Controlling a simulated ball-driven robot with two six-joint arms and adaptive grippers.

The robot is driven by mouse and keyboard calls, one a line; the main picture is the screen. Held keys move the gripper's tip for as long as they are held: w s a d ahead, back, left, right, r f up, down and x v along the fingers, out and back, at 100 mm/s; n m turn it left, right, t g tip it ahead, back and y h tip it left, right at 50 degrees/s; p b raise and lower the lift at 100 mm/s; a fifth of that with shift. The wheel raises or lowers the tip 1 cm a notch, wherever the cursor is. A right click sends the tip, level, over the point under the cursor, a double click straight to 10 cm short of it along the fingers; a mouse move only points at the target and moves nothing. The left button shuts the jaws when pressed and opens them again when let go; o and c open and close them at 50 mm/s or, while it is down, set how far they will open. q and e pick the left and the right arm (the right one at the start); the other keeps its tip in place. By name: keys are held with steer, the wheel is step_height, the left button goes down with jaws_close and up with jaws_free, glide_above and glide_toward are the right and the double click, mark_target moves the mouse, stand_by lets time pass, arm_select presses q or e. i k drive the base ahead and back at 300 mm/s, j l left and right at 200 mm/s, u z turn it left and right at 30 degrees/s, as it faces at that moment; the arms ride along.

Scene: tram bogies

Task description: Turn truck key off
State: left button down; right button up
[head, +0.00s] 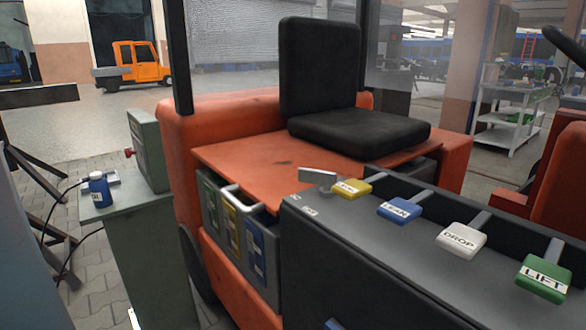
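The orange truck (225,112) fills the middle of the head view, with a black seat (355,130) on it. Its dark control panel (400,265) runs from the centre to the lower right. A flat grey piece (317,176) stands at the panel's far left corner, beside two small white labels (310,211); it may be the key, but its turn position cannot be read. Levers with yellow (351,189), blue LEAN (399,211), white DROP (461,239) and green LIFT (543,278) heads follow along the panel. Neither of my grippers is in view.
An open battery bay (240,235) is in the truck's side. An orange pickup (138,64) and white cart (509,115) are farther back.

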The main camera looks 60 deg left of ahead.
mark_target(327, 178)
steer(key=u, duration=1.55)
